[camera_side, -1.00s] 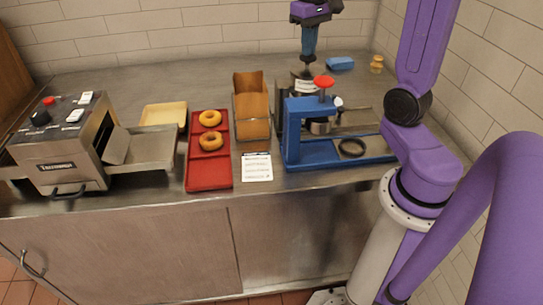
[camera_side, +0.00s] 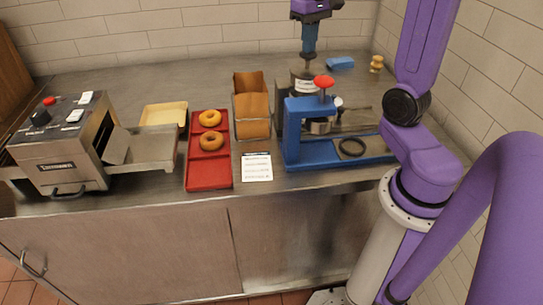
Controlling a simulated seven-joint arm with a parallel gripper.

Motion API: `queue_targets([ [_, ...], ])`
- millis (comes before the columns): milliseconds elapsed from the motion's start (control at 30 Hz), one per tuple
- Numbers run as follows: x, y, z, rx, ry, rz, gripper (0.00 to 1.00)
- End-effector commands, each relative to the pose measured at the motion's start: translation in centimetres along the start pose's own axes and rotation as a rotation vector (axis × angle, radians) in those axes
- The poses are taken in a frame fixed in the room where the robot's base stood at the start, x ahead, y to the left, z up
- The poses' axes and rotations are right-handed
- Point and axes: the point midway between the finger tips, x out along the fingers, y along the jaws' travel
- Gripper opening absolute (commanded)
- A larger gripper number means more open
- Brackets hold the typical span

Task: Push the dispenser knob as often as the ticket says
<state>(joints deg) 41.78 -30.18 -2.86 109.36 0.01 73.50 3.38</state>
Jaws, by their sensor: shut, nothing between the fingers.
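The order ticket (camera_side: 257,167) lies flat on the counter at its front, and its print is too small to read. A dispenser (camera_side: 303,85) with a white label stands behind the blue press, which partly hides it. My gripper (camera_side: 307,58) points down with its fingers shut and empty, directly above the dispenser top. The dispenser knob is not clearly distinguishable under the fingertips, and I cannot tell whether they touch it.
The blue press (camera_side: 291,135) with a red knob (camera_side: 324,81) stands in front of the dispenser. A red tray (camera_side: 208,178) holds two bagels. A brown paper-bag holder (camera_side: 252,115), toaster (camera_side: 62,150), yellow tray (camera_side: 163,116) and blue block (camera_side: 340,63) are also on the counter.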

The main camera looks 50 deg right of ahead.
Motion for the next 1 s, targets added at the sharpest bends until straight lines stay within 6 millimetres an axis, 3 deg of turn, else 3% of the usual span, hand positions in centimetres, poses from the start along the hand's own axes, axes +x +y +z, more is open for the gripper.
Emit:
queue_targets([
  [433, -2.5, 0.0, 0.0, -0.001, 0.001, 0.000, 0.00],
  [1000, -2.8, 0.0, 0.0, 0.000, 0.000, 0.000, 0.00],
])
